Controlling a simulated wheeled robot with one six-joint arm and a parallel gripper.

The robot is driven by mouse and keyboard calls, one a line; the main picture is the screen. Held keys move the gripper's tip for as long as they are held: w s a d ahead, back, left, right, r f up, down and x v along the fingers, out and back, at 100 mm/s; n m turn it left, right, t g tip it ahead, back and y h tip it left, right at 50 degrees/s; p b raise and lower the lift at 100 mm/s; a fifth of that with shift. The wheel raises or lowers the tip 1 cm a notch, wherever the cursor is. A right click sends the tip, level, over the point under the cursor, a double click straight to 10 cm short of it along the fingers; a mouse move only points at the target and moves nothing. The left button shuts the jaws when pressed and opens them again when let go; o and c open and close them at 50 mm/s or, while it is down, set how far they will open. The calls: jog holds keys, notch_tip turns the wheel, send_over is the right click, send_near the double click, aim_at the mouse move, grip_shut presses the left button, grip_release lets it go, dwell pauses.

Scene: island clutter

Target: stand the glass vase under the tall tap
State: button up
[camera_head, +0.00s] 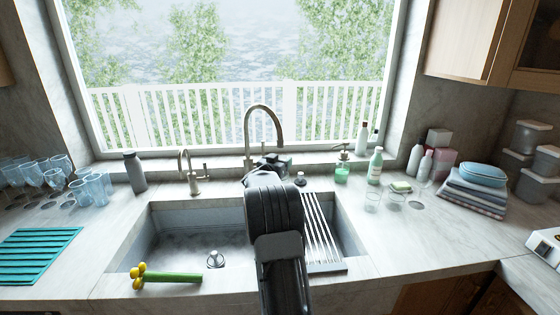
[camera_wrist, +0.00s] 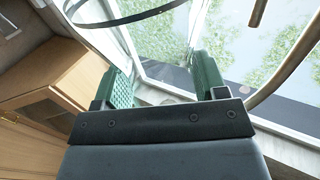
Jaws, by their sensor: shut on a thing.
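My gripper (camera_wrist: 162,76) is shut on the clear glass vase (camera_wrist: 158,58), with one green finger pad on each side of it. The vase's dark round rim crosses the top of the wrist view. In the head view, my gripper (camera_head: 272,162) is at the back of the sink, close in the picture to the base of the tall tap (camera_head: 263,109). My arm hides the vase there, so I cannot tell its height or whether it is directly under the spout. The tap's curved pipe (camera_wrist: 297,62) also shows at the right in the wrist view.
The sink (camera_head: 180,225) has a drying rack (camera_head: 322,230) at its right. A shorter tap (camera_head: 188,172) stands left of the tall one. Glasses, bottles and folded cloths (camera_head: 475,193) crowd both sides.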

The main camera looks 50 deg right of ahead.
jog(key=shift+f+b, duration=2)
jog(key=shift+f, duration=1.15)
jog(key=shift+p, duration=0.4)
jog(key=shift+f+b, duration=0.5)
jog(key=shift+f, duration=0.2)
jog(key=o, duration=1.6)
jog(key=shift+f, duration=0.15)
jog(key=shift+s+a, duration=0.1)
jog(key=shift+a, duration=0.05)
jog(key=b+v, duration=0.2)
jog(key=v, duration=1.1)
jog(key=shift+a, duration=0.25)
jog(key=shift+s, duration=0.1)
